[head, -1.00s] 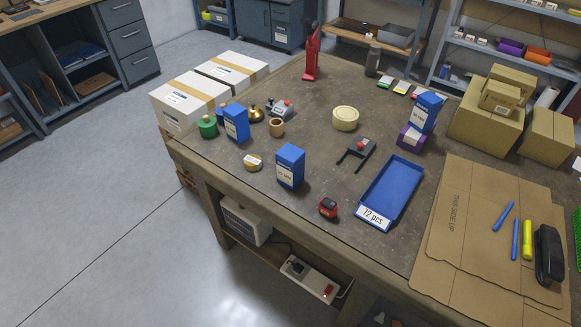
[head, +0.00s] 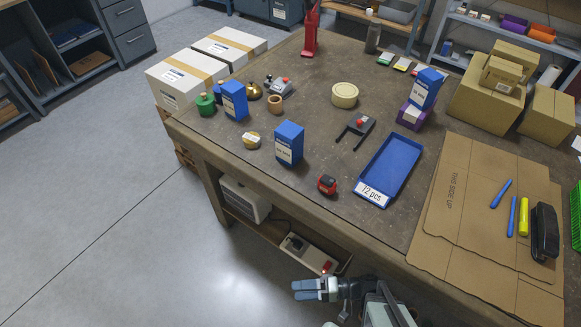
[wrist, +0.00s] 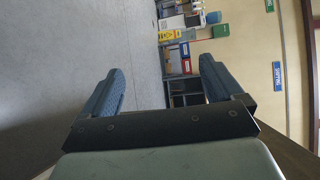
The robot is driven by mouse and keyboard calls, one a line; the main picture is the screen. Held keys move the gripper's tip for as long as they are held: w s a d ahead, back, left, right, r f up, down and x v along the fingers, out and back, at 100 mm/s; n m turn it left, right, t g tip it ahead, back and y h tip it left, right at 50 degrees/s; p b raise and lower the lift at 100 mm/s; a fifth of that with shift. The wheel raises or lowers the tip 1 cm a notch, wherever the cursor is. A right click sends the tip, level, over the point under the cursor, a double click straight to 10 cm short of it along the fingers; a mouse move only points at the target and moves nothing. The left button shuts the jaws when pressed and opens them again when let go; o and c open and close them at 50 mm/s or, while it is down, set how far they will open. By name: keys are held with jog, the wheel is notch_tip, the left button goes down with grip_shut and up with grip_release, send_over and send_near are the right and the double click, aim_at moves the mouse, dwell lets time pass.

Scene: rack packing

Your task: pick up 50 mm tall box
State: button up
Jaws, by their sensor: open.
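Three blue boxes with white labels stand upright on the workbench. One blue box (head: 289,143) is near the front edge, another blue box (head: 234,101) is farther back to the left, and a third blue box (head: 425,88) is at the right in a purple holder (head: 411,118). The label print is too small to tell which is the 50 mm one. My gripper (head: 304,290) is low in the head view, in front of the bench and away from all boxes. In the wrist view my gripper (wrist: 160,88) is open, with nothing between its fingers.
An empty blue tray (head: 398,160) marked "12 pcs" lies right of the front box. A red tape measure (head: 327,185), a tape roll (head: 345,95) and a black forked tool (head: 357,130) are nearby. Cardboard sheets (head: 470,190) cover the bench's right part.

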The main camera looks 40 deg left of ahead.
jog(key=s+a+r+n+g, duration=0.1)
jog(key=s+a+r+n, duration=0.1)
jog(key=a, duration=0.6)
jog(key=s+a+r+n+g, duration=0.1)
jog(key=s+a+r+n, duration=0.15)
jog(key=a, duration=0.45)
jog(key=s+a+r+n+g, duration=0.1)
jog(key=s+a+r+n, duration=0.15)
jog(key=a, duration=0.55)
jog(key=s+a+r+n+t+h, duration=0.1)
jog(key=a+r+n+t+h, duration=0.2)
jog(key=a+r+h, duration=0.4)
jog(key=a+r+n+t+h, duration=0.2)
jog(key=a+r+n+h, duration=0.15)
jog(key=r+h, duration=0.45)
notch_tip(320, 180, up, 22)
jog(key=f+m+t+y, duration=0.1)
jog(key=m+t+y, duration=0.1)
jog(key=t, duration=0.6)
send_over(288, 130)
notch_tip(288, 130, down, 8)
jog(key=shift+r, duration=0.2)
jog(key=shift+w+f, duration=0.15)
jog(key=shift+f, duration=1.2)
jog(key=shift+w+f, duration=0.1)
jog(key=shift+f, duration=1.2)
